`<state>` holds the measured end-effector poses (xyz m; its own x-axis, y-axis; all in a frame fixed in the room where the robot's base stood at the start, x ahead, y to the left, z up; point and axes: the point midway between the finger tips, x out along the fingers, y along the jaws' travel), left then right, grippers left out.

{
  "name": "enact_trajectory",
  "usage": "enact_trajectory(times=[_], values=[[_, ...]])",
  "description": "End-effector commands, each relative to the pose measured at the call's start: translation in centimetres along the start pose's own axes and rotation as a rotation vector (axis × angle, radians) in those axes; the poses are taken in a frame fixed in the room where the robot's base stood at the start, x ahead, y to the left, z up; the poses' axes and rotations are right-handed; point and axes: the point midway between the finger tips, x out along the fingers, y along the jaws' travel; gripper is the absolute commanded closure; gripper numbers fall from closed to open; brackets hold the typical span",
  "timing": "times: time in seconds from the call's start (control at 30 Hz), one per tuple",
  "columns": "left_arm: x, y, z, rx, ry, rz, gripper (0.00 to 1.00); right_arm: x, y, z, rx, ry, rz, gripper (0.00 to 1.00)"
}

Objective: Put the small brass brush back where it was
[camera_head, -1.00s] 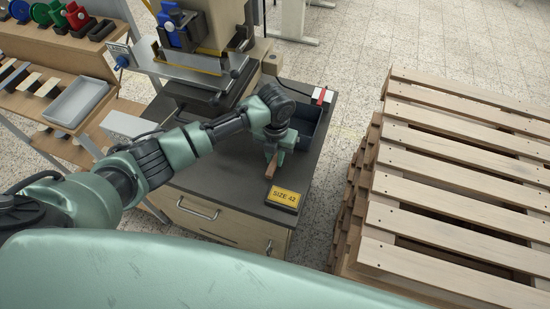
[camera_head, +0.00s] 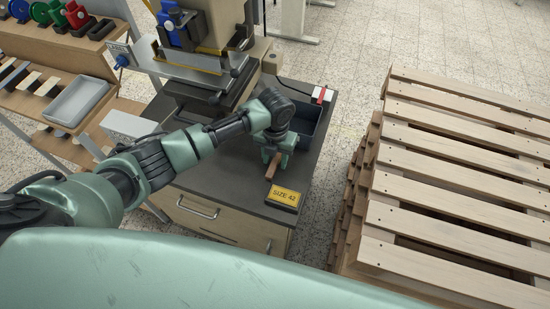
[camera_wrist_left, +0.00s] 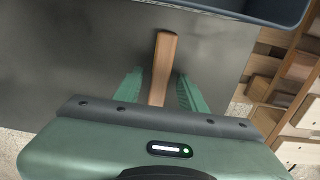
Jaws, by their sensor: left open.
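The brush shows as a brown wooden handle (camera_head: 272,168) on the dark bench top, near the yellow "SIZE 42" sign; its brass end is hidden by my gripper. My left gripper (camera_head: 274,157) is over the brush, its fingers apart. In the left wrist view the handle (camera_wrist_left: 165,58) lies between the two open green fingers (camera_wrist_left: 158,88), with a gap on each side. I cannot tell whether the brush rests flat. My right gripper is not in view.
A dark blue bin (camera_head: 308,128) is behind my gripper. The stamping press (camera_head: 205,60) stands at the back left. Stacked wooden pallets (camera_head: 450,180) fill the right. A grey tray (camera_head: 78,101) is on the left shelf.

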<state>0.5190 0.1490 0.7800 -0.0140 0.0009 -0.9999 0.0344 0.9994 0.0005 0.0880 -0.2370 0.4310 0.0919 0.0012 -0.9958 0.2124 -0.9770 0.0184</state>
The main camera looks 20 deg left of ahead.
Motion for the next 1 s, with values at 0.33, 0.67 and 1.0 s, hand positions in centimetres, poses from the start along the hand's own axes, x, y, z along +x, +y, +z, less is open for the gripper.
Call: enact_trajectory(times=[0.33,0.67,1.0], values=[[-6.4,0.0,0.1,0.001,-0.005,0.000,0.59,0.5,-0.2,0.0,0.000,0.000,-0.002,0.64],[-11.5,0.0,0.1,0.000,-0.001,0.000,0.59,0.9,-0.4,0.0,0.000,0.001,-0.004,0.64],[-12.1,0.0,0.0,-0.001,0.000,-0.001,0.59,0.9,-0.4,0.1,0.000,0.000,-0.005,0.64]])
